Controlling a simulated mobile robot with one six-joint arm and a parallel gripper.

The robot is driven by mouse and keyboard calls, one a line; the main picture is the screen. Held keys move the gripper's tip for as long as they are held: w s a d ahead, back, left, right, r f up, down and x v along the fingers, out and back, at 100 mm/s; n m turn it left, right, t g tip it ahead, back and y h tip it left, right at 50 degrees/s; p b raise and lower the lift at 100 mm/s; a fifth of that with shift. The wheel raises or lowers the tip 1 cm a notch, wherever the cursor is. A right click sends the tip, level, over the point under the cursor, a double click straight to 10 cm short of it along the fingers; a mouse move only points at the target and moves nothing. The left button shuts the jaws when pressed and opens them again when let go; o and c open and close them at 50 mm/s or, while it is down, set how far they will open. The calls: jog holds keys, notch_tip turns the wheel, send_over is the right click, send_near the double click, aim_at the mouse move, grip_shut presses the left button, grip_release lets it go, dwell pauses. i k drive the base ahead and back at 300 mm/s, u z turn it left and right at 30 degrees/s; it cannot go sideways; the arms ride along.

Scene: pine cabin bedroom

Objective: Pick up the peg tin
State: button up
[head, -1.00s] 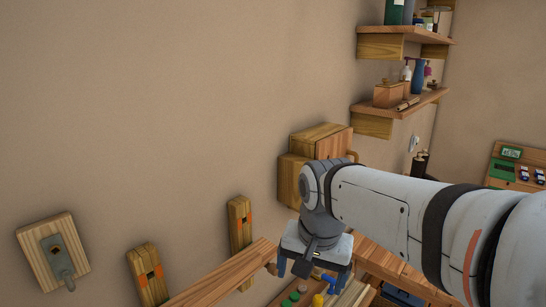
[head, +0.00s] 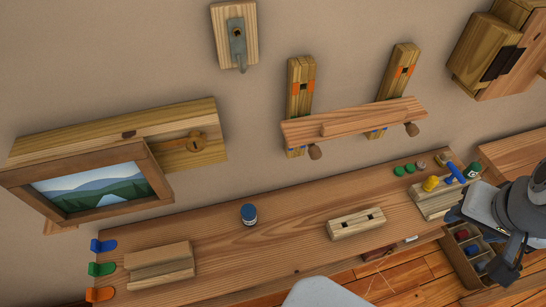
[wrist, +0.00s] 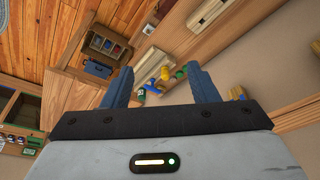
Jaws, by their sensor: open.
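A small dark blue tin (head: 249,214) with a pale band stands upright on the wooden bench (head: 290,250), left of centre in the head view; it looks like the peg tin. I cannot make it out in the wrist view. My gripper (wrist: 160,88) is open, with its two blue fingers apart and nothing held between them. In the head view my gripper and wrist are at the right edge, over the bench's right end, well away from the tin. Coloured pegs (wrist: 165,72) show beyond the fingers in the wrist view.
A stepped block (head: 160,266) and coloured hooks (head: 103,268) are at the bench's left end. A wall shelf (head: 355,120) and framed picture (head: 92,190) overhang the back. The bench around the tin is clear.

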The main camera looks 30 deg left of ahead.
aim_at(248, 210)
jog(key=u, duration=0.8)
jog(key=k, duration=0.95)
jog(key=u, duration=0.8)
jog(key=i, duration=1)
jog(key=z, duration=0.05)
